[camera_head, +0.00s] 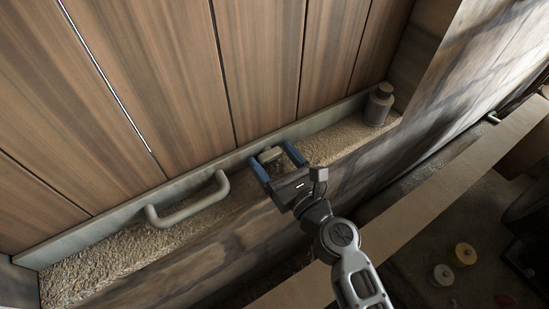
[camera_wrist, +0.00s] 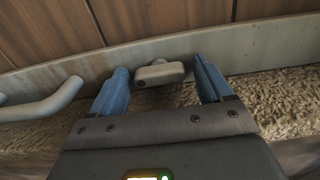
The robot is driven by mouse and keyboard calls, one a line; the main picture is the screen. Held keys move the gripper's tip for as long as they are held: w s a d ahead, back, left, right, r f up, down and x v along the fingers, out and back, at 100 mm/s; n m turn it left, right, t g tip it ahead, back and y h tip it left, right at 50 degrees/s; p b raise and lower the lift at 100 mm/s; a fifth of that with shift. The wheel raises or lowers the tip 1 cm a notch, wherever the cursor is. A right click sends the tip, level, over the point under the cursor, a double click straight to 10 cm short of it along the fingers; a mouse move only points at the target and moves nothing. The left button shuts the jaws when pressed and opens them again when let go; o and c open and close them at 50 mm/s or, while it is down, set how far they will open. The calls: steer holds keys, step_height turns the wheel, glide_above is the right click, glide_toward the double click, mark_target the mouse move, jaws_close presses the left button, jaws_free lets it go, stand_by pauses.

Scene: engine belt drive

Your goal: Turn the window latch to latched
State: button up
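The window latch (camera_head: 270,154) is a small grey knob-like piece on the pale metal rail at the bottom of the wood-panelled window. In the wrist view the latch (camera_wrist: 161,73) has a short horizontal bar and stands between my fingertips, nearer the left one. My gripper (camera_head: 276,164) is open, with its blue fingers on either side of the latch. In the wrist view my gripper (camera_wrist: 162,78) shows a gap between each finger and the latch. I cannot tell how deep the fingers reach around it.
A grey bar handle (camera_head: 188,203) is fixed on the rail to the left, and it also shows in the wrist view (camera_wrist: 45,104). A dark metal cylinder (camera_head: 379,104) stands on the rough sill at the right. Yellow and white round items (camera_head: 464,254) lie far below right.

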steer(key=shift+o, duration=0.3)
steer(key=shift+s+d+f, duration=0.1)
steer(key=shift+s+d, duration=0.2)
steer(key=shift+s, duration=0.15)
steer(key=v, duration=0.6)
steer(key=shift+s+d+b, duration=0.25)
steer(key=shift+s+b, duration=0.05)
steer(key=shift+b, duration=0.15)
